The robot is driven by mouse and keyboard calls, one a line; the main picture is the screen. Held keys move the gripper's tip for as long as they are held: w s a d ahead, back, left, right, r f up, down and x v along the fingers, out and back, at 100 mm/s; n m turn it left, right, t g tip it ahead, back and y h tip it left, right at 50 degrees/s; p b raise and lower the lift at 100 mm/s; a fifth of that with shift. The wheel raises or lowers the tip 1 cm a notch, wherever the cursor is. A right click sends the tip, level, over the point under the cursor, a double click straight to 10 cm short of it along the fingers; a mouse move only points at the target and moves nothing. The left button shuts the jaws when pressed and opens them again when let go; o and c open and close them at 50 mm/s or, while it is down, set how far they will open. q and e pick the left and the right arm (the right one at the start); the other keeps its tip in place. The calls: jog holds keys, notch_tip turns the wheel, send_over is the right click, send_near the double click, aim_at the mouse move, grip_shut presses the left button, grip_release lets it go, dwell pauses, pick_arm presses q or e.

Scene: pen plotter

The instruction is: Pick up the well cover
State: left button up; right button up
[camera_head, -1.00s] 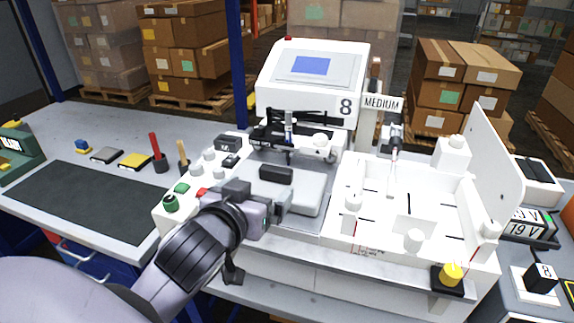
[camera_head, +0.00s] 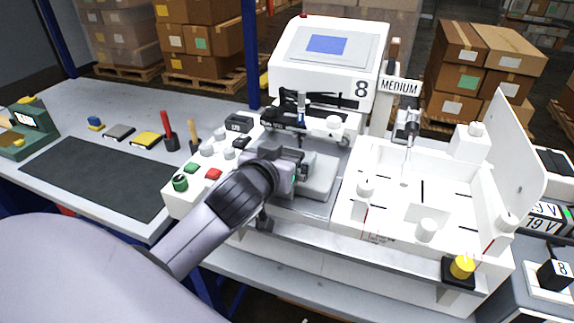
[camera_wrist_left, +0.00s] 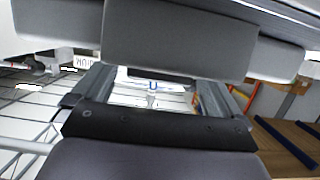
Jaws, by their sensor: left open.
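The grey slab on the bed of the white plotter, which I take to be the well cover (camera_head: 320,187), lies flat below the machine's screen in the head view. Its black raised handle showed earlier and is now mostly hidden behind my gripper. My left gripper (camera_head: 303,168) is open over the left part of the slab, close to the handle. I cannot tell whether it touches. In the left wrist view the gripper's two fingers (camera_wrist_left: 155,90) stand apart with a gap between them. A large grey shape at the top is very near and unclear. My right gripper is not in view.
A white-walled tray section (camera_head: 400,208) with several posts stands right of the slab. The printing carriage (camera_head: 301,112) is just behind it. Buttons (camera_head: 213,174) line the left panel. A dark mat (camera_head: 95,175) lies bare on the table at left.

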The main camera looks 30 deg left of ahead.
pick_arm(q)
jog(key=c, duration=1.1)
jog(key=shift+r, duration=0.15)
